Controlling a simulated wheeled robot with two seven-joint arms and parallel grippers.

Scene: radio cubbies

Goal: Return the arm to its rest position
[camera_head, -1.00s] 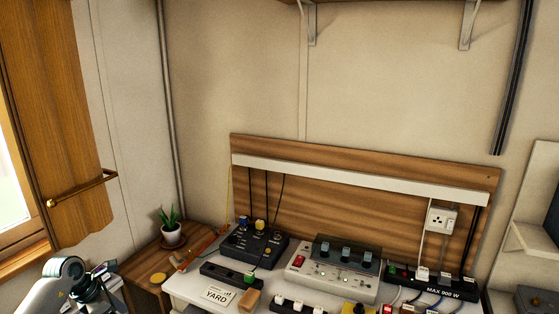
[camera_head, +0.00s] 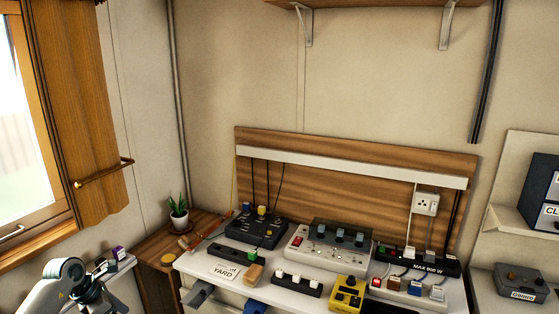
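My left arm shows at the bottom left of the head view as a pale, rounded link with dark joints. Its gripper fingers cannot be made out, so I cannot tell whether it is open or shut. My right arm and gripper are not in view. The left arm is apart from the white desk (camera_head: 208,264) and beside a pale ledge under the window. Small dark and purple items (camera_head: 118,252) sit on that ledge.
The desk holds a black control box (camera_head: 256,232), a grey console (camera_head: 330,248), a yellow pedal (camera_head: 347,292), a power strip (camera_head: 430,263) and a YARD card (camera_head: 225,271). A potted plant (camera_head: 178,216) stands left. Shelves with a grey box (camera_head: 520,283) are at right.

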